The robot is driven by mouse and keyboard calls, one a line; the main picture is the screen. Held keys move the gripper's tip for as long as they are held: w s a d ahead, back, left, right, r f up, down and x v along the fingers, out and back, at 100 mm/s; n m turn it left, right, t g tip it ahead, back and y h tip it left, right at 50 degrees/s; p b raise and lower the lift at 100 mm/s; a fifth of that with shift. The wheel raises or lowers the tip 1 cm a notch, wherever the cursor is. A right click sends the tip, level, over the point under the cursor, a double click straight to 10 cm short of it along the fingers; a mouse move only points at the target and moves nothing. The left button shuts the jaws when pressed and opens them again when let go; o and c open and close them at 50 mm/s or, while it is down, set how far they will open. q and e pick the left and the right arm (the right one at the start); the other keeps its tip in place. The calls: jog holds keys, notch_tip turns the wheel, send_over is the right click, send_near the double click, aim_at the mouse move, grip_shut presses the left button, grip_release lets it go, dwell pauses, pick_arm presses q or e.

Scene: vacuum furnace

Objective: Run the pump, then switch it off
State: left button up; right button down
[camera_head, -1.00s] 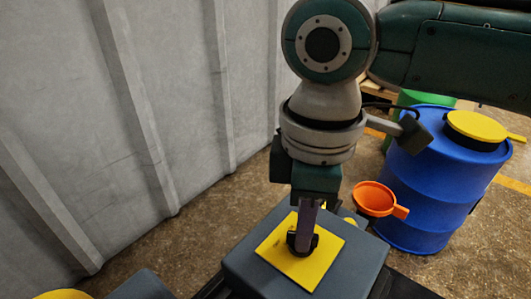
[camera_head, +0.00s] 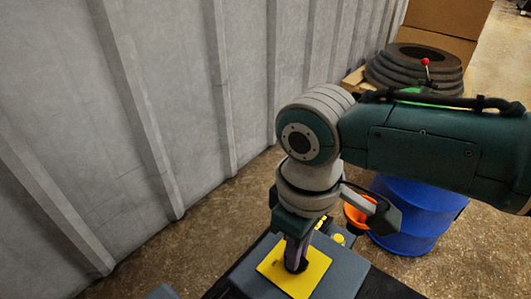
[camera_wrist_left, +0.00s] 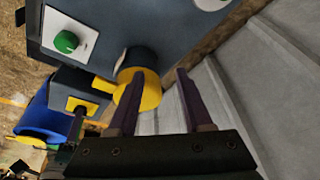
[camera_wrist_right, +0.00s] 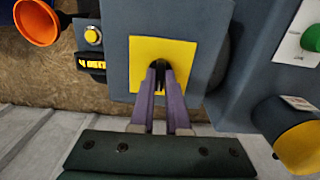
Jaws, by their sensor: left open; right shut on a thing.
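A yellow plate (camera_head: 308,274) lies on top of a dark grey box (camera_head: 345,272). It also shows in the right wrist view (camera_wrist_right: 143,52). My right gripper (camera_head: 295,262) points down at the plate and is shut on the black knob, which its fingers mostly hide. In the right wrist view its fingertips (camera_wrist_right: 159,70) meet at the plate's middle. My left gripper (camera_wrist_left: 160,77) is open, its fingers beside a yellow-and-black cylinder (camera_wrist_left: 138,72) on a grey cabinet. A green button (camera_wrist_left: 66,41) sits on a white plate on that cabinet.
A small lit button (camera_wrist_right: 92,36) and a yellow-lettered display (camera_wrist_right: 92,64) sit beside the yellow plate. A blue drum (camera_head: 405,235) and an orange funnel (camera_head: 355,217) stand behind the box. A ribbed grey wall (camera_head: 170,120) closes the left side.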

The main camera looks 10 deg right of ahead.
jog(key=m+p, duration=0.1)
jog(key=m, duration=0.1)
jog(key=shift+s+r+m+p, duration=0.1)
jog(key=shift+r+m+p, duration=0.05)
jog(key=shift+m+p, duration=0.25)
pick_arm(q)
jog(key=shift+d+r+p, duration=0.15)
jog(key=shift+r+p, duration=0.6)
jog(key=shift+r, duration=1.35)
pick_arm(e)
jog(key=shift+m, duration=1.6)
pick_arm(q)
jog(key=shift+r, duration=0.1)
pick_arm(e)
jog(key=shift+f, duration=0.2)
jog(key=c, duration=0.9)
grip_release()
pick_arm(q)
notch_tip(320, 180, up, 8)
jog(key=p, duration=0.7)
jog(key=shift+f+p, duration=0.2)
jog(key=shift+p, duration=0.15)
pick_arm(e)
notch_tip(320, 180, up, 10)
